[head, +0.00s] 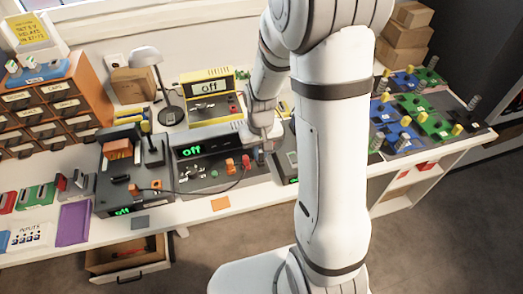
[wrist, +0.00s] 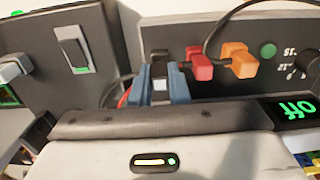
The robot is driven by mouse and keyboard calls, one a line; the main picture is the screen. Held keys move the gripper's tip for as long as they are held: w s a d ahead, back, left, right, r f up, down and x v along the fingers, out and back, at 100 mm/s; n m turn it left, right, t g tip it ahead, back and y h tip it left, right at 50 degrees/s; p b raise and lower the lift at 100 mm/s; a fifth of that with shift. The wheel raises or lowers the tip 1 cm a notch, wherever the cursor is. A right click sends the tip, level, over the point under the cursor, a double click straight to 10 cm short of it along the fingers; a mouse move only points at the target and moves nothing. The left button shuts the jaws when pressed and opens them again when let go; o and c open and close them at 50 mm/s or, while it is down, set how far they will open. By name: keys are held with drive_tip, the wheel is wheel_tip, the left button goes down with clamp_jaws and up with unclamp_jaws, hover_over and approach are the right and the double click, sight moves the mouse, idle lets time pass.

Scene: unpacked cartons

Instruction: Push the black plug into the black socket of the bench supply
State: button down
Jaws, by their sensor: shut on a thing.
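The bench supply (head: 205,173) is a dark box with a green "off" display, and its panel (wrist: 225,67) fills the upper right of the wrist view. An orange plug (head: 230,165) and a red plug (head: 246,161) stand in it. Both show in the wrist view, red (wrist: 199,66) beside my fingers and orange (wrist: 239,58) further right. My gripper (wrist: 160,88) has blue-grey fingers shut on the black plug (wrist: 160,57), just beside the red plug. The plug is mostly hidden by the fingers. The black socket is hidden, and I cannot tell whether the plug touches it.
A dark unit with a switch (wrist: 75,52) stands close on the other side of my gripper. A black cable (wrist: 216,28) arches over the red plug. A yellow instrument (head: 210,95) and a lamp (head: 147,60) stand behind. Another dark device (head: 130,180) is at left.

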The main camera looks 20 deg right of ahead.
sight(260, 151)
drive_tip(key=shift+f+b, duration=0.7)
drive_tip(key=shift+f, duration=0.05)
idle(1.2)
drive_tip(key=c, duration=1.3)
unclamp_jaws()
drive_tip(key=shift+r, duration=0.1)
wheel_tip(260, 151, up, 7)
drive_tip(key=shift+f, duration=0.1)
drive_tip(key=shift+s+r, duration=0.15)
drive_tip(key=shift+r, duration=0.65)
drive_tip(key=s+r+t, duration=0.2)
drive_tip(key=s+r, duration=0.8)
drive_tip(key=s, duration=0.3)
drive_tip(key=shift+s+d+t, duration=0.25)
drive_tip(key=shift+s+t, duration=0.05)
drive_tip(key=shift+s, duration=0.05)
